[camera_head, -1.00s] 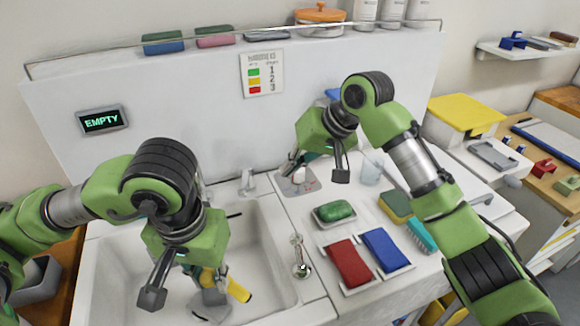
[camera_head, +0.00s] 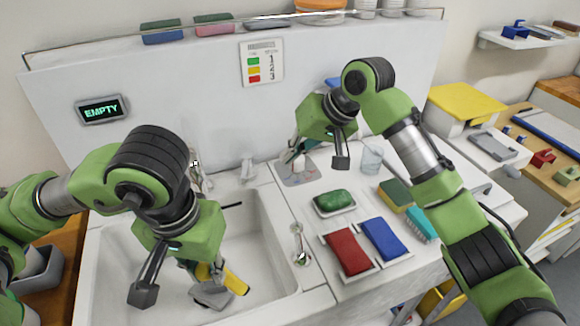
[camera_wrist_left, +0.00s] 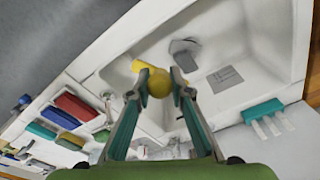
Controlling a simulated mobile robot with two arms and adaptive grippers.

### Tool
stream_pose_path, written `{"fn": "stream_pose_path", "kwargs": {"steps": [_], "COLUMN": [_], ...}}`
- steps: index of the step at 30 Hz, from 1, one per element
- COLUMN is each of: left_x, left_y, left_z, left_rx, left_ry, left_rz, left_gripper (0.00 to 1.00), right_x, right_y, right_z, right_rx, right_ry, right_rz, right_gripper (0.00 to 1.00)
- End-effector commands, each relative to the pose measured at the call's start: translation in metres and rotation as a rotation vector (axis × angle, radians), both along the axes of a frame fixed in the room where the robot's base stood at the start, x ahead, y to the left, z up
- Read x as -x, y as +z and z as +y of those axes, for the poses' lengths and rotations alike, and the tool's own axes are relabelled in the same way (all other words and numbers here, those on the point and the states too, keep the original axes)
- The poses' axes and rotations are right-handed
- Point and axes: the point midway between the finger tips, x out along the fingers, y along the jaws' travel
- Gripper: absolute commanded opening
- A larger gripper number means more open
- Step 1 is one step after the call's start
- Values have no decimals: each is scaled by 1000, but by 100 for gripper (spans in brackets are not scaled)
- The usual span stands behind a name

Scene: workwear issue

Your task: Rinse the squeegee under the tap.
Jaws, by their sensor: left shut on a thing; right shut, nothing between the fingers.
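My left gripper (camera_head: 178,290) is over the white sink (camera_head: 282,235), its fingers pointing down. It is shut on a yellow handle (camera_head: 236,283), which I take for the squeegee's. In the left wrist view the handle (camera_wrist_left: 157,83) sits between the two fingertips. A grey piece lies below and beside the handle in the head view; I cannot tell whether it is the squeegee's head. The chrome tap (camera_head: 197,172) stands at the back of the sink, partly hidden by my left arm. My right gripper (camera_head: 318,164) is shut and empty over the counter's back.
Right of the sink lie a chrome lever (camera_head: 300,250), a green soap (camera_head: 334,200), a red cloth (camera_head: 347,252), a blue cloth (camera_head: 383,240), a sponge (camera_head: 395,194) and a teal brush (camera_head: 420,225). A clear glass (camera_head: 371,158) stands behind. The wall display (camera_head: 102,110) reads EMPTY.

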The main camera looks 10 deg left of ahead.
Motion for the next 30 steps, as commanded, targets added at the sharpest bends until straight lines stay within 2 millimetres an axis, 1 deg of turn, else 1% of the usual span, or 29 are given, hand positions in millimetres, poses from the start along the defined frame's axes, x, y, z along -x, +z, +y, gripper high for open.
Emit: {"fn": "stream_pose_path", "kwargs": {"steps": [5, 9, 18, 22, 30], "left_x": [14, 16, 27, 31, 32], "left_y": [11, 11, 20, 24, 26], "left_z": [-1, -1, -2, -2, -2], "left_rx": [1, 2, 2, 0, 0], "left_ry": [-2, 1, 0, 0, 0], "left_rz": [-5, -8, -6, -3, 0], "left_gripper": [2, 2, 2, 2, 2], "right_x": [0, 0, 0, 0, 0], "right_y": [-6, -24, -52, -56, -54], "right_z": [0, 0, 0, 0, 0], "right_rx": [0, 0, 0, 0, 0], "right_ry": [0, 0, 0, 0, 0], "right_rz": [0, 1, 0, 0, 0], "right_gripper": [0, 0, 0, 0, 0]}}
